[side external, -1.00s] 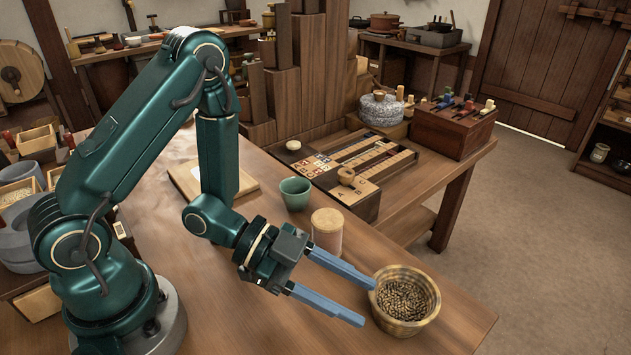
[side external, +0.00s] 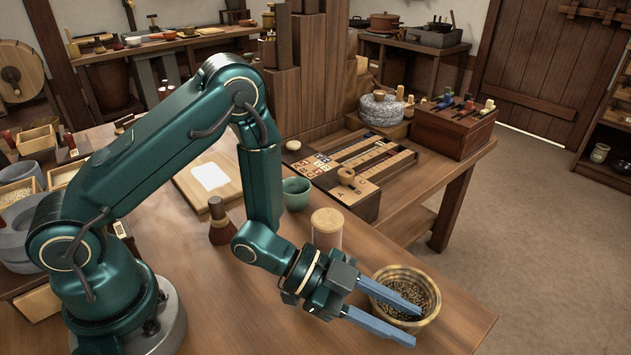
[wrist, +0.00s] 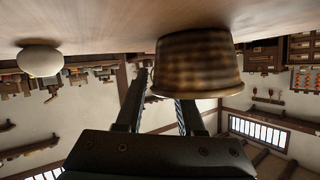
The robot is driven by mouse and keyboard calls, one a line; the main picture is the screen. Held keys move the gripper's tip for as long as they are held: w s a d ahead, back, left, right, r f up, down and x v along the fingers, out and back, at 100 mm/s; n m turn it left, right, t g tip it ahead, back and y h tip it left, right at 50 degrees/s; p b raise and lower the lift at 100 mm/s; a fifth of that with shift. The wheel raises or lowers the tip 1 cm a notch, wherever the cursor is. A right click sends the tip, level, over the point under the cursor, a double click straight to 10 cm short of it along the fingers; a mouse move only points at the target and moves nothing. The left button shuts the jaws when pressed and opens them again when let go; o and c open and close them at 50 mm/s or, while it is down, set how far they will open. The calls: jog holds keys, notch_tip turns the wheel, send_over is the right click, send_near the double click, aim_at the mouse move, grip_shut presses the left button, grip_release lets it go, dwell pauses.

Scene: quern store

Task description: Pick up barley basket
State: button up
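The barley basket (side external: 435,302), round, woven and tan, stands upright on the table near its right front edge, filled with brownish grain. My gripper (side external: 416,328) is open, with two blue-grey fingers apart and nothing held. In the side view one finger crosses in front of the basket's rim and grain; the other lies nearer the camera, outside it. In the wrist view, which is upside down, the basket (wrist: 200,62) looks close to my fingers (wrist: 160,86); its rim hides the right fingertip. I cannot tell whether a finger touches the basket.
A pale-lidded jar (side external: 327,238) stands left of the basket, close behind my wrist. A green cup (side external: 296,195), a brown brush-like object (side external: 219,225) and a board with paper (side external: 190,190) are further left. A game board (side external: 362,163) lies behind. The front table is clear.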

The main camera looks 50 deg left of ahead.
grip_shut()
dwell(1.2)
